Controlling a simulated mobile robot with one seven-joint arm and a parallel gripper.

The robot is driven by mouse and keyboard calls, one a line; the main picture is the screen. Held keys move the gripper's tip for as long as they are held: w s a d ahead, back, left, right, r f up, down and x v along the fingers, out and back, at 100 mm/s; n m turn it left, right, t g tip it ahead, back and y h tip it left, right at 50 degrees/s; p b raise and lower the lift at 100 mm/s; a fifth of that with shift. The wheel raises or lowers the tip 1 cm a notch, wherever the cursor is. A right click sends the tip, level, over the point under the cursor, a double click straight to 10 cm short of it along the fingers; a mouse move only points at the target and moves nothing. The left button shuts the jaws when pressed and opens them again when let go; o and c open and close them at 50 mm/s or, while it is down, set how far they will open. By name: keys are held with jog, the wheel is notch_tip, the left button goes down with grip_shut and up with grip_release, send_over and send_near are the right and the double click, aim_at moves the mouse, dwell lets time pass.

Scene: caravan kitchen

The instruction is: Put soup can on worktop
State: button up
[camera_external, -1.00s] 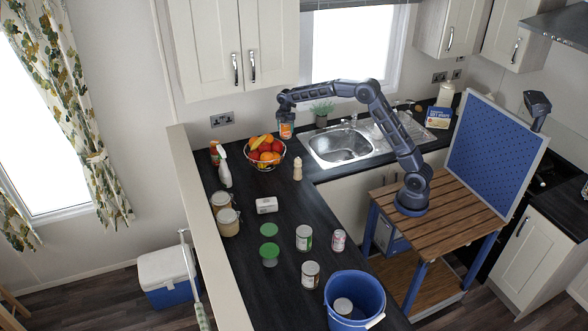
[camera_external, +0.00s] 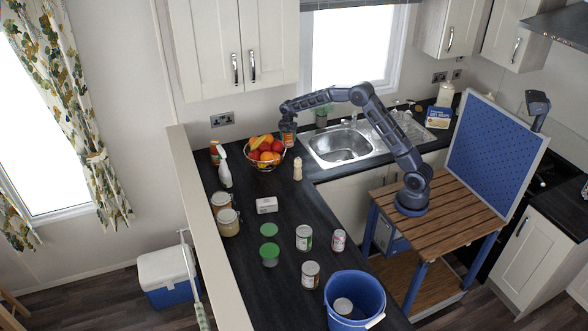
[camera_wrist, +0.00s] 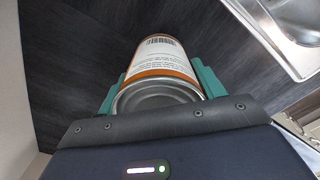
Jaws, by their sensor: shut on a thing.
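A can with a white label and orange bands, the soup can (camera_wrist: 162,62), is between the green fingers of my gripper (camera_wrist: 160,92) in the wrist view. My gripper is shut on it. In the external view my gripper (camera_external: 289,138) is low over the back of the dark worktop (camera_external: 275,210), just right of the fruit bowl. The can there is small and mostly hidden by my gripper. I cannot tell whether the can touches the worktop.
A fruit bowl (camera_external: 265,155) stands close left of my gripper, with a pepper mill (camera_external: 297,169) in front. The sink (camera_external: 341,146) is to the right. Several cans and a blue bucket (camera_external: 354,300) stand nearer the front. Worktop between the mill and the white box (camera_external: 267,205) is clear.

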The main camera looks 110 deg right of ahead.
jog(key=shift+f, duration=1.3)
jog(key=shift+f, duration=0.15)
jog(key=o, duration=1.3)
notch_tip(320, 180, up, 12)
jog(key=shift+r, duration=0.15)
jog(key=shift+w+a, duration=0.1)
